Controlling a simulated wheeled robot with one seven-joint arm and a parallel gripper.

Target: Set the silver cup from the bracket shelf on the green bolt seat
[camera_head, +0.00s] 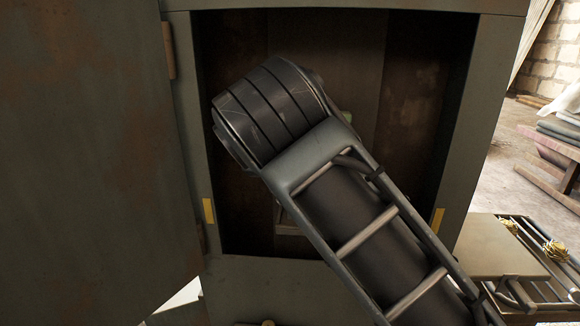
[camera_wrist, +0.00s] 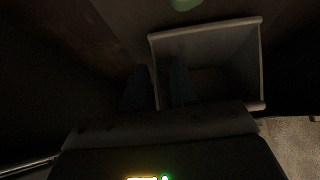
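A round green piece (camera_wrist: 185,4), perhaps the green bolt seat, is cut off at the top of the wrist view. A bit of green (camera_head: 347,117) shows behind my arm in the head view. I see no silver cup in either view. My arm hides the gripper in the head view.
My arm reaches into a grey metal cabinet (camera_head: 186,110) with a dark, rusty inside. Its door (camera_head: 90,150) stands open on the left. Yellow marks (camera_head: 208,211) sit on the opening's sides. A bench with rails (camera_head: 500,245) stands at the right.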

